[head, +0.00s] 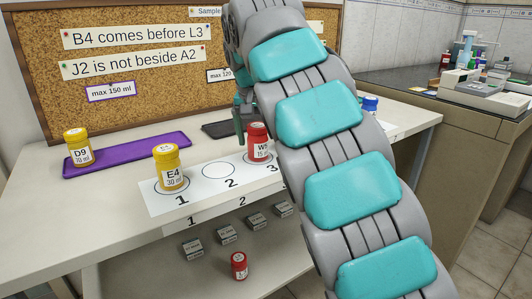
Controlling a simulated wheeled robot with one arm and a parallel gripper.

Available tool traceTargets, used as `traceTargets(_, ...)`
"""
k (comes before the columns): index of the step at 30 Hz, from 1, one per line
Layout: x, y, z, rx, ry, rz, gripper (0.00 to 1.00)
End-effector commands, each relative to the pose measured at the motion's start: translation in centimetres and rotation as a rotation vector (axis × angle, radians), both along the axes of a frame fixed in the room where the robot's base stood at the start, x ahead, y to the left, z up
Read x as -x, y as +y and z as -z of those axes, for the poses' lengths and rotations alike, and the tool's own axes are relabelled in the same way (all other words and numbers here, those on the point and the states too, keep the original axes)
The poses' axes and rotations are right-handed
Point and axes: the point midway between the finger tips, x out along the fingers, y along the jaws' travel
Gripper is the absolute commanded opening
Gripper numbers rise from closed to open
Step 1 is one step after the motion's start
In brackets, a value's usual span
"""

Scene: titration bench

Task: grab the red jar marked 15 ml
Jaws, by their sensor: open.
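My gripper (241,122) shows only in part, as dark green finger pieces just left of and behind this jar; the rest is hidden by my arm. It is open, and whether it touches the jar cannot be told. Another red jar (239,265) is on the lower shelf, its label too small to read.
Yellow jar E4 (170,167) stands on circle 1; circle 2 (218,170) is empty. Yellow jar D9 (78,147) stands on a purple tray (127,155). A blue-capped jar (370,105) stands right of my arm. Small boxes (227,234) sit on the lower shelf.

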Motion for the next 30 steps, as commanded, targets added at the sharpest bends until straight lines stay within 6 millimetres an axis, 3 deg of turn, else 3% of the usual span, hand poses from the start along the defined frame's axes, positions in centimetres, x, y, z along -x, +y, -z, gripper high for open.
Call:
traceTargets(8, -0.36, 0.33, 0.65, -0.001, -0.001, 0.000, 0.97)
traceTargets(30, -0.37, 0.33, 0.65, 0.000, -0.001, -0.001, 0.15)
